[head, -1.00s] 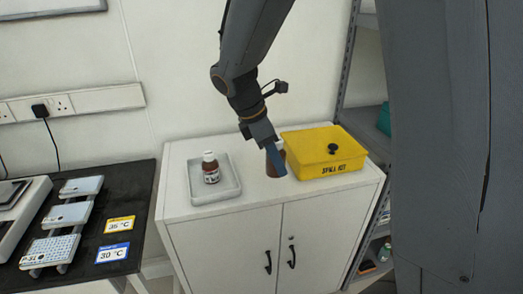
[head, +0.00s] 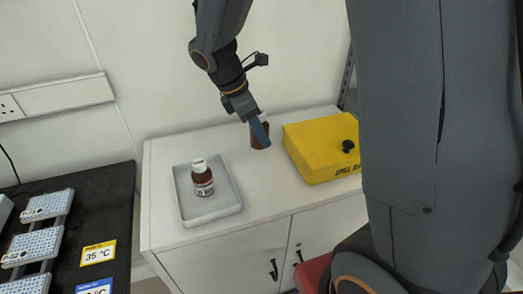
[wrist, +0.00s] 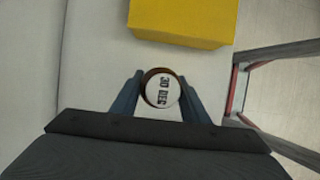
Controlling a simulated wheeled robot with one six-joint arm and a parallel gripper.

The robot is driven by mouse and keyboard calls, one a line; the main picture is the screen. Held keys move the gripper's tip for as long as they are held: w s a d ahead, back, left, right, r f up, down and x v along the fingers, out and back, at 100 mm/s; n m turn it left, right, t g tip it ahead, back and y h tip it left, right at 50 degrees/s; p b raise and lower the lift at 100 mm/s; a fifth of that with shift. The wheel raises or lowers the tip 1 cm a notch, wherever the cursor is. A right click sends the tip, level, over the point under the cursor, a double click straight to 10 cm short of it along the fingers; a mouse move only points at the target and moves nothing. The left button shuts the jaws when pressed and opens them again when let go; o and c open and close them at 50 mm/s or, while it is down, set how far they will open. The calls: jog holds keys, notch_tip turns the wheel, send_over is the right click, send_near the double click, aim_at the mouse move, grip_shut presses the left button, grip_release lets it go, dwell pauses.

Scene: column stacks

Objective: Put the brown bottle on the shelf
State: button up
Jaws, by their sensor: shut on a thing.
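My gripper (head: 262,134) is shut on a brown bottle (head: 254,138) over the white cabinet, left of the yellow box. In the wrist view the bottle's white cap (wrist: 162,91), with dark print reading "30 DEG", sits between my two fingers (wrist: 160,98). The bottle looks upright; I cannot tell whether its base touches the cabinet top. A second brown bottle (head: 202,180) with a white cap and label stands in a pale tray. Only a grey post of the shelf (head: 347,85) shows at the right, the rest hidden behind my arm column.
The pale tray (head: 207,214) is on the white cabinet (head: 262,200). A yellow spill kit box (head: 312,150) stands close right of the held bottle and shows in the wrist view (wrist: 185,20). A dark bench (head: 115,215) with several racks is at left.

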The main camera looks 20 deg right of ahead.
jog(key=shift+f+p, duration=0.4)
jog(key=shift+f, duration=3.35)
jog(key=shift+f, duration=0.15)
jog(key=o, duration=1.2)
